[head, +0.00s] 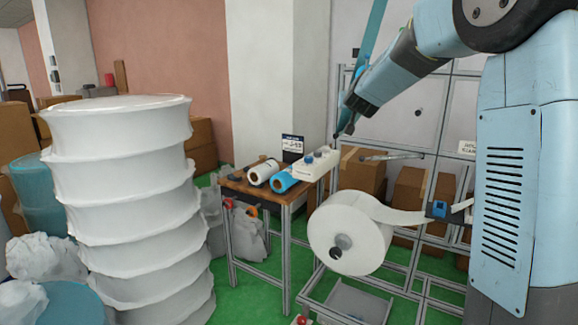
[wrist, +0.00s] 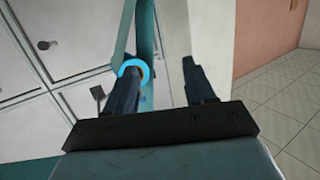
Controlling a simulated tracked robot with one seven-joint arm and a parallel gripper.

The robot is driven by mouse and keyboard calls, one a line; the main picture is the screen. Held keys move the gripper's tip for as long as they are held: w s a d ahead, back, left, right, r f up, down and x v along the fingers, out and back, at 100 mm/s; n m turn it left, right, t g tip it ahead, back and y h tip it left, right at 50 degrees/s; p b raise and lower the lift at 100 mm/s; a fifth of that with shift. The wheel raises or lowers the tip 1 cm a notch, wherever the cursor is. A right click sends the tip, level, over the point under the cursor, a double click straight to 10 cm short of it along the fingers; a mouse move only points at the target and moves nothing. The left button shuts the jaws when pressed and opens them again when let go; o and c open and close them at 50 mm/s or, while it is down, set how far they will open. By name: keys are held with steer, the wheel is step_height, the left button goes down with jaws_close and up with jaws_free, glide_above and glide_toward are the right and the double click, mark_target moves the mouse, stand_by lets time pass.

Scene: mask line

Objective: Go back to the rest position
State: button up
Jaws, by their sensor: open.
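My gripper (head: 343,126) hangs at the end of my blue arm, beside the white machine frame and above the back right of the small table. In the wrist view its two dark fingers (wrist: 160,72) stand wide apart with nothing held between them. A bright blue ring (wrist: 131,68) shows at the left finger; I cannot tell whether it touches. A teal bar (wrist: 146,40) runs upward just behind that finger. It also shows in the head view (head: 375,32), rising close to my gripper.
A wooden-topped table (head: 240,186) bears a white roll (head: 264,172), a blue roll (head: 284,181) and a white object (head: 314,166). A large white roll (head: 345,237) sits on the machine frame (head: 409,294). A tall white stack (head: 130,200) stands left.

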steer(key=s+f+n+g+y, duration=0.2)
steer(key=s+g, duration=0.3)
steer(key=s, duration=1.8)
steer(key=s+d+f+g, duration=0.1)
steer(key=s+f, duration=0.2)
steer(key=s, duration=0.6)
steer(key=s+d+f+g, duration=0.1)
steer(key=s+f, duration=0.3)
steer(key=s, duration=0.5)
steer(key=s+d+f+m+g+h, duration=0.1)
steer(key=s+f+g, duration=0.2)
steer(key=s, duration=0.6)
steer(key=shift+s+d+f, duration=0.3)
steer(key=shift+d+f, duration=0.1)
steer(key=shift+f, duration=0.05)
